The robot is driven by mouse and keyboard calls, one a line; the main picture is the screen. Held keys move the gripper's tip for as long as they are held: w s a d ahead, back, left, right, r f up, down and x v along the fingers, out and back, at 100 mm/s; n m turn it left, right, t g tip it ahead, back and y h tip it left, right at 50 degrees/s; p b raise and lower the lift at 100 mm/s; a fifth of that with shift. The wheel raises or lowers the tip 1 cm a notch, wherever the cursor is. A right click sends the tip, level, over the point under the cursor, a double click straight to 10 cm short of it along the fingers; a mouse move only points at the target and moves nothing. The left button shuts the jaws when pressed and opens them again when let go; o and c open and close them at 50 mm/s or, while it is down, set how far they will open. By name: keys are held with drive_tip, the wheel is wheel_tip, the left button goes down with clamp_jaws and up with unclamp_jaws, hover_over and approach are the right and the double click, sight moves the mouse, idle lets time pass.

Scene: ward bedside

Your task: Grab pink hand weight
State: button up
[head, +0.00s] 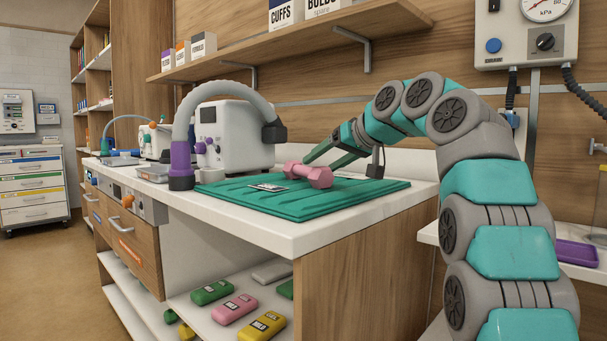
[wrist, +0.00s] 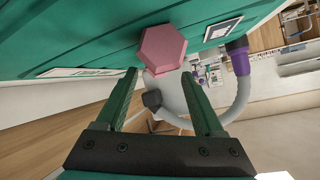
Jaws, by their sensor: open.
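The pink hand weight (head: 309,174) lies on the ribbed green mat (head: 262,205) on the white counter. In the wrist view one hexagonal pink end of the weight (wrist: 162,48) faces me, just beyond the fingertips and between their lines; the rest of it is hidden behind that end. My gripper (head: 325,155) is over the back of the mat, right behind the weight in the head view. Its green fingers (wrist: 168,75) are apart with nothing between them. I cannot tell whether a fingertip touches the weight.
A white device (head: 236,140) with a grey hose (head: 187,115) and purple cuff stands left of the mat. A small label card (head: 268,187) lies on the mat. A wooden shelf (head: 290,45) with boxes hangs above. The mat's front is clear.

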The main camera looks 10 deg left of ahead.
sight(306, 174)
drive_tip(key=shift+p+x, duration=0.35)
drive_tip(key=shift+x, duration=2.6)
drive_tip(key=shift+r, duration=0.1)
drive_tip(key=shift+c, duration=0.4)
clamp_jaws()
